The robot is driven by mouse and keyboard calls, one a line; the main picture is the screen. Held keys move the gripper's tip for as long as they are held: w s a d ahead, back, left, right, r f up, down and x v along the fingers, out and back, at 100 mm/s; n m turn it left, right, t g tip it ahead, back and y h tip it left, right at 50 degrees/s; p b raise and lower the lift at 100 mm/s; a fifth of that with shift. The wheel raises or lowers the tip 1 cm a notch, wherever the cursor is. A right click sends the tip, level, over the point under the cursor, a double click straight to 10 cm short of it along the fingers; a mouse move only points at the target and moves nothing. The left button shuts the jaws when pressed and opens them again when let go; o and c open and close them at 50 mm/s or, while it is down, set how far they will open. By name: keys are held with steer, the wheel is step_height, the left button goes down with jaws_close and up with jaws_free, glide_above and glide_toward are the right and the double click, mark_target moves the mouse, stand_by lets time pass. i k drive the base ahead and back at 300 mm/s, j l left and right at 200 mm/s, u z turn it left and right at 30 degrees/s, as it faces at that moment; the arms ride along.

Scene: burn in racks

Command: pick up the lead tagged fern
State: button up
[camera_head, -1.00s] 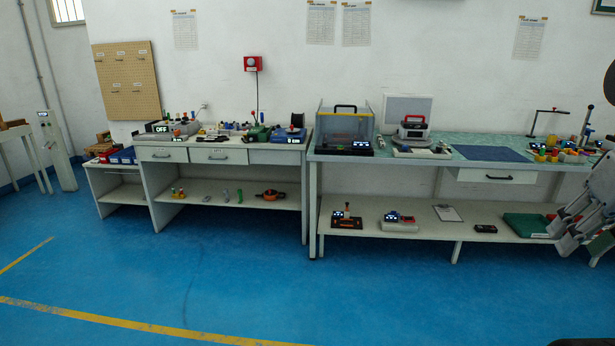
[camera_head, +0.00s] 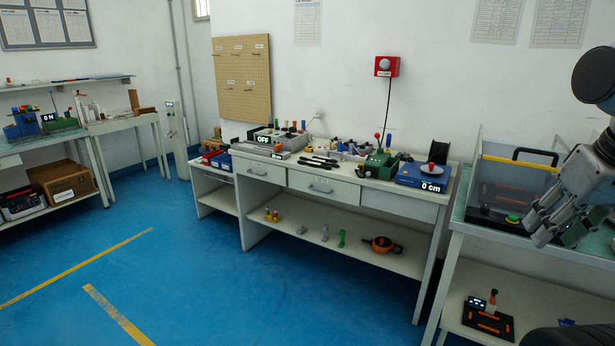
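I cannot make out a lead tagged fern; any tags are too small to read from here. A tan pegboard (camera_head: 242,85) with several small white labels hangs on the back wall, and I see no lead hanging on it. Small dark items (camera_head: 318,162) lie on the middle bench (camera_head: 400,185), too small to identify. My gripper (camera_head: 539,229) is at the right edge, in front of the clear-sided box on the right bench. Its two fingers look apart with nothing between them, so it appears open and empty.
The right bench carries a clear-sided box (camera_head: 515,165) close behind my gripper. A blue device (camera_head: 422,176) reading "0 cm" sits on the middle bench's right end. A left bench (camera_head: 85,132) holds more devices. Blue floor (camera_head: 220,290) in front is clear, with yellow lines.

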mark_target(313, 164)
steer(key=i+u, duration=0.35)
steer(key=i, duration=0.4)
steer(key=i+l+u, duration=0.1)
steer(key=i+u, duration=0.2)
steer(key=i, duration=0.45)
steer(key=i+j+z, duration=0.1)
steer(key=i, duration=0.35)
steer(key=i+j+z, duration=0.15)
steer(key=i, duration=0.35)
steer(key=i+j+z, duration=0.85)
steer(key=k+l, duration=0.05)
